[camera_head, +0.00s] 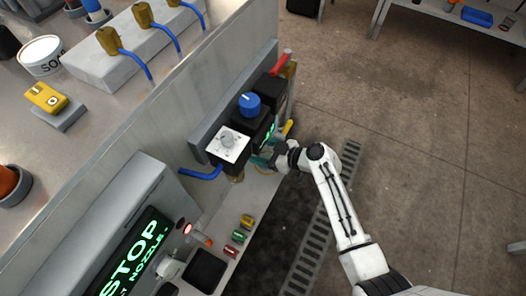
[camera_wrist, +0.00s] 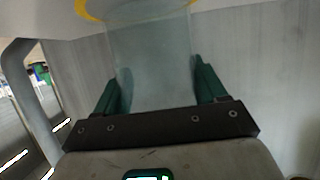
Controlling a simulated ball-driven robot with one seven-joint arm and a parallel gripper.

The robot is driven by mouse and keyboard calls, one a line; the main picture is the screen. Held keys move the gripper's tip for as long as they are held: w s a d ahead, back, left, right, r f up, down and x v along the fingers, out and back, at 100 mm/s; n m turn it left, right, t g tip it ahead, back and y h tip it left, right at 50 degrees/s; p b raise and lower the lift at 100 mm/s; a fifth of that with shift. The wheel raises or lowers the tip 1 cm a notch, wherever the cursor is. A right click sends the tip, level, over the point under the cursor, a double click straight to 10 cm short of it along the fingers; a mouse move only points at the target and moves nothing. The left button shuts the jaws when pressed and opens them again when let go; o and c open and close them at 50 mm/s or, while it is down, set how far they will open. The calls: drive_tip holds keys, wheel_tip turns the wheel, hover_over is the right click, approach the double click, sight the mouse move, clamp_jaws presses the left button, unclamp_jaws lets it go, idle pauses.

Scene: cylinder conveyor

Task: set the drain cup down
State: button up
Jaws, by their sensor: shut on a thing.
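The drain cup (camera_wrist: 150,45) is a clear, slightly bluish vessel in the wrist view. It stands between the two green fingers of my gripper (camera_wrist: 155,80), which is shut on it. The cup's top runs up to a pale surface with a yellow edge at the top of the picture; I cannot tell whether they touch. In the head view my gripper (camera_head: 266,160) reaches in beside the machine's black unit with a blue knob (camera_head: 249,104). The cup cannot be made out clearly there, and what lies under it is hidden.
A white-faced box with a dial (camera_head: 229,145) and blue hose sits left of my gripper. A STOP display (camera_head: 135,255) is at lower left. A floor grate (camera_head: 318,230) and open floor lie to the right.

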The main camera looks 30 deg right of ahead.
drive_tip(key=shift+f, duration=0.35)
drive_tip(key=o, duration=1.2)
drive_tip(key=shift+c, duration=0.2)
drive_tip(key=shift+d+r, duration=0.1)
drive_tip(key=shift+r, duration=0.05)
drive_tip(key=p+v, duration=0.1)
drive_tip(key=v, duration=1.1)
drive_tip(key=shift+p, duration=0.35)
drive_tip(key=s+a+f+g, duration=0.2)
drive_tip(key=s+a+g, duration=0.15)
drive_tip(key=s, duration=0.25)
drive_tip(key=s+d+r+m+g+h, duration=0.2)
drive_tip(key=s+m+g+h, duration=0.1)
drive_tip(key=s, duration=0.5)
drive_tip(key=s+d+r+m+g+h, duration=0.2)
drive_tip(key=s+r+m+g+h, duration=0.1)
drive_tip(key=s, duration=0.5)
drive_tip(key=shift+d+m+h, duration=0.3)
drive_tip(key=shift+m+h, duration=0.5)
drive_tip(key=shift+h, duration=0.2)
